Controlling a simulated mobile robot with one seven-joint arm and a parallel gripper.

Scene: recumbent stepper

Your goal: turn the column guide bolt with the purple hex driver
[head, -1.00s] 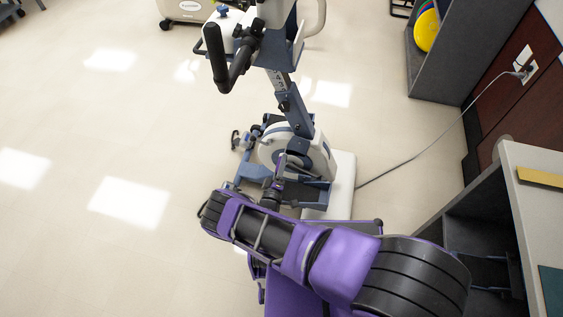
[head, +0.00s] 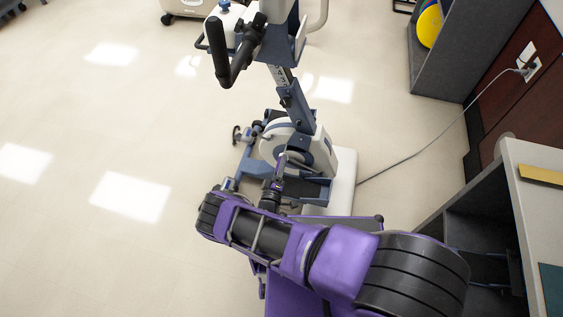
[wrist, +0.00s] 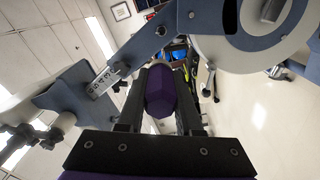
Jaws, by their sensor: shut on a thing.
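My gripper (wrist: 163,98) is shut on the purple hex driver (wrist: 160,92), whose faceted purple body sits between the two dark fingers in the wrist view. The driver's far end is hard to make out. In the head view my gripper (head: 279,182) is low in front of the stepper's round white housing (head: 282,143), and the driver is too small to tell clearly. The slanted column (wrist: 108,78) with a numbered scale shows left of the driver in the wrist view. I cannot tell which of the small dark fasteners on the column is the guide bolt, or whether the driver touches one.
The column (head: 294,106) rises behind my gripper to a black handle (head: 219,54). A grey desk (head: 526,206) stands at the right. A power cord (head: 420,152) runs across the floor to the wall outlet. The floor at left is clear.

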